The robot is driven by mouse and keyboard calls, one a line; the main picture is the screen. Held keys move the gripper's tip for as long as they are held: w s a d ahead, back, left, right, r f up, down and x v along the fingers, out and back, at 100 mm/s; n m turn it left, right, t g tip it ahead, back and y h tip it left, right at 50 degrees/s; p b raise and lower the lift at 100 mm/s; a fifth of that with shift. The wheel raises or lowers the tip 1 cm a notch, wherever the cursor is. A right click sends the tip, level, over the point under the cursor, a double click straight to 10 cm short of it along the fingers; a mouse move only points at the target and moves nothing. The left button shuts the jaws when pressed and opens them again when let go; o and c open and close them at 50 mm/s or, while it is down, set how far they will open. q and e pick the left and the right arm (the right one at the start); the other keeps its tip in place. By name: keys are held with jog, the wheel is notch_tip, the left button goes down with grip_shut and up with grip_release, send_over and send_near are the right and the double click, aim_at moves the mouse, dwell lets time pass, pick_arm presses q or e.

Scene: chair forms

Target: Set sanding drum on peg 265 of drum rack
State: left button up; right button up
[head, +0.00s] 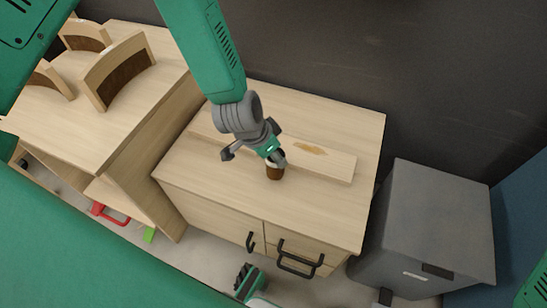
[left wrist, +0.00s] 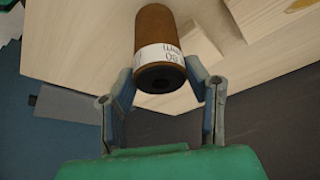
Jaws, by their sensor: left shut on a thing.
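The sanding drum (head: 275,172) is a small brown cylinder with a white band, below my left gripper (head: 272,155) at the cabinet top. In the left wrist view the drum (left wrist: 158,30) shows a printed white label, partly reading "80", and a dark hole in its near end. The fingers of my left gripper (left wrist: 162,95) are closed around the drum's near end. I cannot tell whether the drum touches the wood. No drum rack pegs or number 265 can be made out. My right gripper (head: 248,282) shows at the bottom of the head view, its jaw state unclear.
A long pale board (head: 325,160) with a brown patch lies on the wooden cabinet (head: 225,190), just behind the drum. Curved wooden chair forms (head: 118,70) stand on the higher bench (head: 75,120) at left. A grey bin (head: 430,215) stands at right. The cabinet top's right front is clear.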

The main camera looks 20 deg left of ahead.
pick_arm(q)
jog(key=shift+d+f, duration=0.1)
jog(key=shift+f, duration=0.55)
jog(key=shift+a, duration=0.35)
jog(key=o, duration=1.3)
jog(key=shift+a+f, duration=0.1)
jog(key=shift+a, duration=0.2)
jog(key=shift+d, duration=0.4)
jog(key=shift+r, duration=0.4)
jog(key=a+p+v, duration=0.1)
jog(key=p+v, duration=0.3)
jog(key=v, duration=0.7)
jog(key=s+a+f+n+g, duration=0.1)
jog(key=s+a+f+n, duration=0.1)
jog(key=s+f, duration=0.2)
jog(key=s+a+f+n+g+y, duration=0.1)
jog(key=s+f, duration=0.3)
jog(key=s, duration=0.5)
jog(key=s+a+f+n+g+y, duration=0.1)
jog(key=s+a+f+n, duration=0.1)
jog(key=s, duration=0.5)
jog(key=shift+a+f+n, duration=0.3)
jog(key=shift+a+f, duration=0.3)
jog(key=shift+f, duration=0.4)
pick_arm(e)
notch_tip(320, 180, up, 4)
jog(key=shift+f, duration=0.1)
